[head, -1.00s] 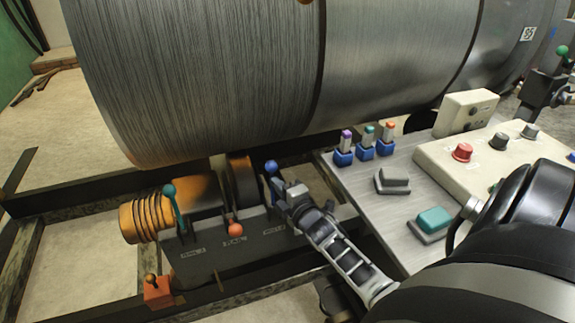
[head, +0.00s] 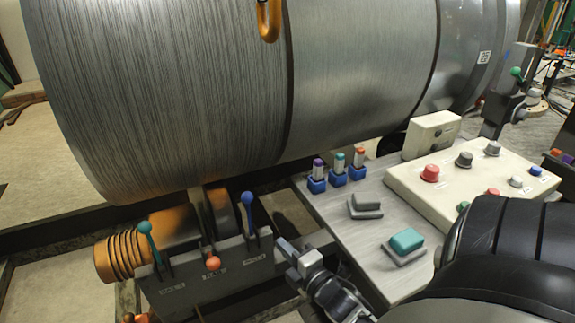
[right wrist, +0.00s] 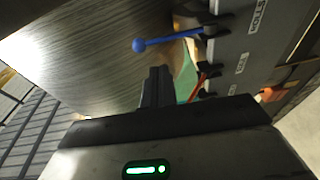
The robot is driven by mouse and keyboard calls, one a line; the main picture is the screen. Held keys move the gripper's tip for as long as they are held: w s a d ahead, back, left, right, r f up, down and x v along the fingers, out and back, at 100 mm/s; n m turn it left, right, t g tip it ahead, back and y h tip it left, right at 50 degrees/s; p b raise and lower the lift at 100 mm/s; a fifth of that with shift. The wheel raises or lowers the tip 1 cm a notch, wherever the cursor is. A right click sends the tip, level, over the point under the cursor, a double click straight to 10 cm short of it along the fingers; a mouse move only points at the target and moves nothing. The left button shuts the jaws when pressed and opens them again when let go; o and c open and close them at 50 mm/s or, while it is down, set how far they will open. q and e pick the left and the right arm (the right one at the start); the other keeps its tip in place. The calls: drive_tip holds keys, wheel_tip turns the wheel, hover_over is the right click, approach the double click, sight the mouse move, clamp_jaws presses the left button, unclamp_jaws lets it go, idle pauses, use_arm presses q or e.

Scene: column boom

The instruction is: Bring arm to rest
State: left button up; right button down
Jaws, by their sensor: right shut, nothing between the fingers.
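My right gripper (head: 290,251) is shut and empty in the head view. It is just right of the lever box (head: 205,283), apart from the blue-knobbed lever (head: 247,198). The box also carries a teal-knobbed lever (head: 145,228) and an orange-red-knobbed lever (head: 213,263). In the right wrist view my closed fingers (right wrist: 156,88) point towards the large grey drum (right wrist: 90,60), and the blue knob (right wrist: 139,45) shows beyond them. My left gripper is not in view.
Right of my gripper is a grey panel (head: 330,222) with a teal pedal (head: 407,240), small blue-based switches (head: 338,172) and a cream control box (head: 470,185). The large drum (head: 160,90) fills the back. An orange hook (head: 268,20) hangs in front of it.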

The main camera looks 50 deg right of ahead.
drive_tip(key=shift+s, duration=0.35)
drive_tip(key=shift+a, duration=0.1)
drive_tip(key=s+a+f+m+g+y, duration=0.1)
drive_tip(key=s+a+m+g+y, duration=0.1)
drive_tip(key=a, duration=0.5)
drive_tip(key=s+a+f+m+g+y, duration=0.1)
drive_tip(key=s+a+m+g+y, duration=0.1)
drive_tip(key=s+a+m, duration=0.2)
drive_tip(key=s+a+f+m+g+y, duration=0.1)
drive_tip(key=s+a+m+g+y, duration=0.1)
drive_tip(key=a+m, duration=0.5)
drive_tip(key=a, duration=0.4)
drive_tip(key=shift+s+a+f+g, duration=0.3)
drive_tip(key=shift+s+g, duration=0.1)
drive_tip(key=shift+d, duration=0.1)
